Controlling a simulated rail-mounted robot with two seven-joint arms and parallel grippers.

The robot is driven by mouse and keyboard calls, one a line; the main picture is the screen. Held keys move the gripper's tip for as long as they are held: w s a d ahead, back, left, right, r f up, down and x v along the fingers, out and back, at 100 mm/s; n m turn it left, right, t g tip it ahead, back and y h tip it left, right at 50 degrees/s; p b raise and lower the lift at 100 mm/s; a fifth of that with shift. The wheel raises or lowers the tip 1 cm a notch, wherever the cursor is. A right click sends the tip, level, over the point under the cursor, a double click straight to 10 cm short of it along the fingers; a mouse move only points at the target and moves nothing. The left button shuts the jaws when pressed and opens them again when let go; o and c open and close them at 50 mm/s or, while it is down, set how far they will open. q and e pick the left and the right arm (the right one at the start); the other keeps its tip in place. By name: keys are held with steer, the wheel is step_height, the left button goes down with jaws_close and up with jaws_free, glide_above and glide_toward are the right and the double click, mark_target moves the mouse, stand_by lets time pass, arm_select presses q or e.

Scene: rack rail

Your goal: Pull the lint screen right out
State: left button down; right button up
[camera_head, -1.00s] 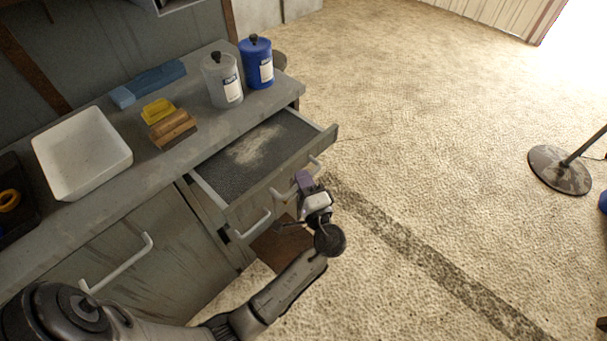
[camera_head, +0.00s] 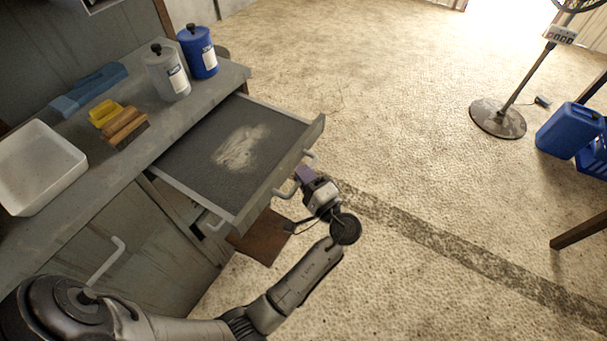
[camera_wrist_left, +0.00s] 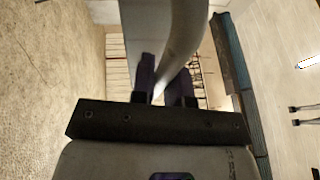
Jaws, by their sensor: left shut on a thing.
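The lint screen (camera_head: 198,160) is a wide drawer-like tray with dark mesh and a pale patch of lint (camera_head: 240,148) on it. It sticks well out of the cabinet front, its back edge still under the worktop. My left gripper (camera_head: 303,177) is at the screen's front panel (camera_head: 285,170), shut on its pale handle (camera_head: 285,191). In the left wrist view the purple fingers (camera_wrist_left: 166,88) close around the curved handle bar (camera_wrist_left: 183,38). The fingers partly hide the handle. My right gripper does not show.
The worktop (camera_head: 110,180) holds a white tub (camera_head: 62,188), a yellow sponge (camera_head: 104,112), a brush (camera_head: 125,125), a grey canister (camera_head: 166,74) and a blue canister (camera_head: 198,52). A brown board (camera_head: 262,238) is below the screen.

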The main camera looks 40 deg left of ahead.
arm_select(q)
steer(key=c, duration=1.1)
jaws_free()
